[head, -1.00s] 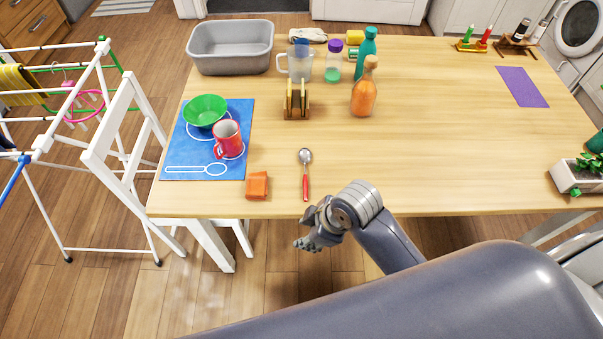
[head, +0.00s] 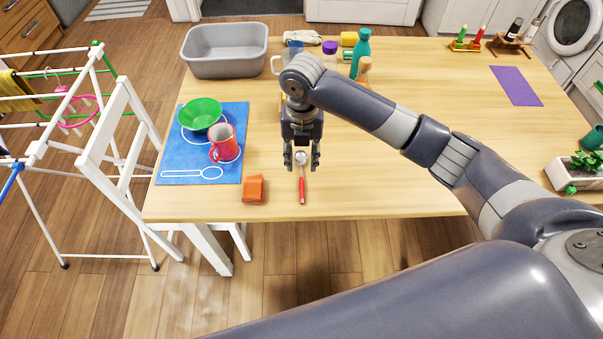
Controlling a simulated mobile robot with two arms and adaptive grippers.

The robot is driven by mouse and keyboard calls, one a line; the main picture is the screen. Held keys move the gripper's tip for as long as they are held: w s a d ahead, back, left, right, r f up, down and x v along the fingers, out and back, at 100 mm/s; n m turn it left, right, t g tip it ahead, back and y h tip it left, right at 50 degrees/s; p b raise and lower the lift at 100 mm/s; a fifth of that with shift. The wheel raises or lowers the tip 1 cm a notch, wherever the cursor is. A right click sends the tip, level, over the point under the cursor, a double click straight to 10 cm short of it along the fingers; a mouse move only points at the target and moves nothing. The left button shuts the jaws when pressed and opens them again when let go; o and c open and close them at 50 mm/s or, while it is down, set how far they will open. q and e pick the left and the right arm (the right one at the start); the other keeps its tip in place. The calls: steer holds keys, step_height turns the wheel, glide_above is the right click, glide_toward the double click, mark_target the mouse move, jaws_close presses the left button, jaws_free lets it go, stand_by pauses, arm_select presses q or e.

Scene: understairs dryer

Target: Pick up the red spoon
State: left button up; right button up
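The red spoon (head: 302,187) lies on the wooden table near its front edge, with its red handle toward me and its metal bowl pointing away. My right gripper (head: 301,166) is over the bowl end of the spoon, pointing down. Its two fingers are apart, one on each side of the spoon's upper part in the picture. I cannot tell how high the fingertips are above the table. My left gripper is not in view.
An orange folded cloth or block (head: 253,189) lies left of the spoon. A blue mat (head: 172,157) holds a red mug (head: 221,145) and a green bowl (head: 199,114). A grey basin (head: 224,62) and bottles, including a teal one (head: 361,54), stand farther back. The table's right half is mostly clear.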

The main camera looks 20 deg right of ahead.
glide_above(302, 183)
step_height(302, 183, down, 5)
steer(key=shift+f+p, duration=0.5)
steer(key=shift+f, duration=0.15)
step_height(302, 183, down, 4)
steer(key=shift+f+p, duration=0.15)
steer(key=shift+p, duration=0.2)
steer(key=shift+c, duration=0.6)
jaws_close()
